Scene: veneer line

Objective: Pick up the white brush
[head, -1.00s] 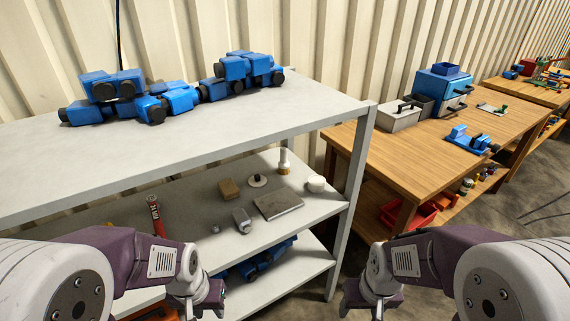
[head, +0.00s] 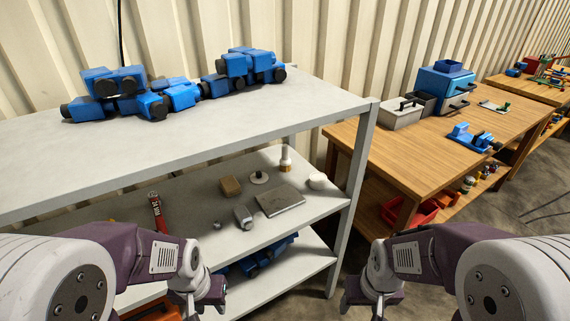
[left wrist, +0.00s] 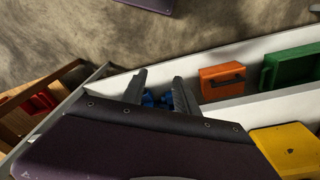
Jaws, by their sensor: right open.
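The white brush (head: 286,154) stands upright on the middle shelf (head: 190,216) of the grey rack, towards the back right. It has a white top and a tan lower part. My left gripper (head: 207,298) is low in front of the rack, well apart from the brush. In the left wrist view its two fingers (left wrist: 160,92) are spread with a gap between them, and blue parts show beyond. My right gripper (head: 368,297) is open, low and to the right of the rack's front post, with nothing seen in it. Its fingertips are hard to make out.
The upper shelf (head: 200,140) overhangs the middle one. A wooden bench (head: 420,140) stands right.

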